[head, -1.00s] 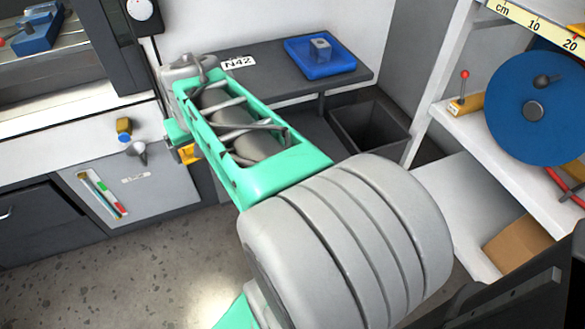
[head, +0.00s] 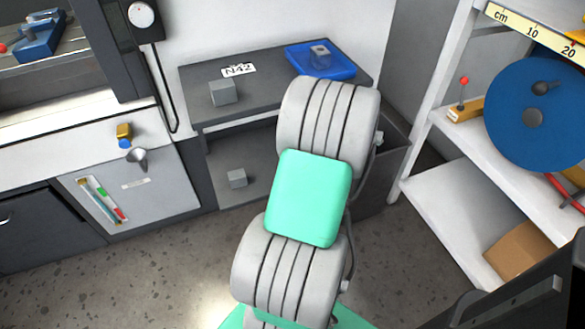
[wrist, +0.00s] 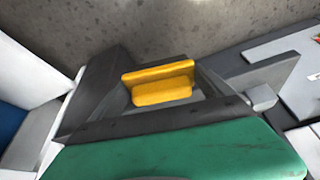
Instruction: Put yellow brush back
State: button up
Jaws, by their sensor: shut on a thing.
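The yellow brush (wrist: 163,83) shows in the wrist view as a yellow block with a ledge along its front. It sits just beyond the green body of my gripper (wrist: 160,92). My gripper is shut on it; the fingertips are hard to make out against dark grey surfaces around the brush. In the head view my own arm hides both the gripper and the brush. Part of the dark open bin (head: 398,140) shows behind the arm, between the bench and the shelf unit. I cannot tell the exact gap between brush and bin.
The dark bench (head: 270,105) carries a grey block (head: 223,92) and a blue tray (head: 300,60). Another grey block (head: 237,178) sits on its lower level. White shelves (head: 450,200) with a blue disc (head: 537,100) stand at right. A white cabinet (head: 150,195) is at left. The floor is clear.

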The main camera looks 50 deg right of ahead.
jog(key=w+d, duration=0.4)
jog(key=w, duration=0.1)
jog(key=w+d+n+b, duration=0.1)
jog(key=w+d, duration=0.3)
jog(key=w, duration=0.2)
jog(key=w+d+n, duration=0.1)
jog(key=w+d, duration=0.3)
jog(key=w, duration=0.2)
jog(key=shift+w+r+t+y+b, duration=0.2)
jog(key=shift+r+t+y+b, duration=0.1)
jog(key=shift+y+b, duration=0.1)
jog(key=shift+s+x, duration=0.2)
jog(key=shift+x, duration=0.6)
jog(key=shift+s+x, duration=0.15)
jog(key=shift+x, duration=0.7)
jog(key=shift+a+f+b, duration=0.1)
jog(key=shift+f+b, duration=0.15)
jog(key=shift+b, duration=0.05)
jog(key=shift+f, duration=0.2)
jog(key=o, duration=1)
jog(key=shift+r, duration=0.1)
jog(key=shift+o, duration=0.2)
